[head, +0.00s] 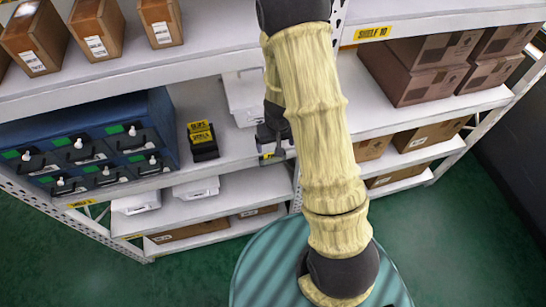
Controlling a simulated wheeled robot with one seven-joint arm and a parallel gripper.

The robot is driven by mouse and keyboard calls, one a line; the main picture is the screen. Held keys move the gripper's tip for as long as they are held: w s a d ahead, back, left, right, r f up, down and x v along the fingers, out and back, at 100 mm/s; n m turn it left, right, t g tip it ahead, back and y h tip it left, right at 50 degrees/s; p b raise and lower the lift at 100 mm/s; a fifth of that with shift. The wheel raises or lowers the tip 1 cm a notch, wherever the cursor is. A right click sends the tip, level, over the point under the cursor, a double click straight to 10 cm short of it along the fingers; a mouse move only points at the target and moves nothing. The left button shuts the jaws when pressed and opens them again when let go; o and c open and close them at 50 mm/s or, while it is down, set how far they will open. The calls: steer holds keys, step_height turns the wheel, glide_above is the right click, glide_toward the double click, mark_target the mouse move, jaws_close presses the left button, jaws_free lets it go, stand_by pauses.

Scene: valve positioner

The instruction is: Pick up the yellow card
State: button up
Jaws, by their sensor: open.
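A small black holder (205,151) stands on the middle shelf, left of my gripper. Yellow cards with dark print (201,133) stand up in it, apparently two, one in front of the other. My gripper (272,148) is dark and points down at the front of the same shelf, to the right of the holder and apart from it. It is open, and I see nothing held in it. My arm hides part of the shelf behind it. A small light-coloured item with a yellow mark (268,156) shows right by the fingertips; I cannot tell what it is.
A blue drawer cabinet (85,145) stands left of the holder. A white bin (243,98) is behind my gripper. Brown boxes (95,28) stand on the upper shelf, others (425,65) at right. A yellow shelf label (373,33) is on the upper right edge.

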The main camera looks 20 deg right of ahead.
mark_target(273, 157)
steer(key=shift+w+f, duration=0.1)
steer(key=shift+f, duration=0.45)
steer(key=shift+w+a+f+p, duration=0.1)
steer(key=shift+w+f+p, duration=0.15)
steer(key=shift+f, duration=0.6)
steer(key=shift+w+f+p, duration=0.2)
steer(key=shift+f+p, duration=0.05)
steer(key=shift+f, duration=0.55)
steer(key=shift+w+a+f+p, duration=0.1)
steer(key=shift+w+f+p, duration=0.15)
steer(key=shift+f, duration=0.6)
steer(key=c, duration=1.1)
steer(key=shift+c, duration=0.2)
steer(key=shift+r, duration=0.1)
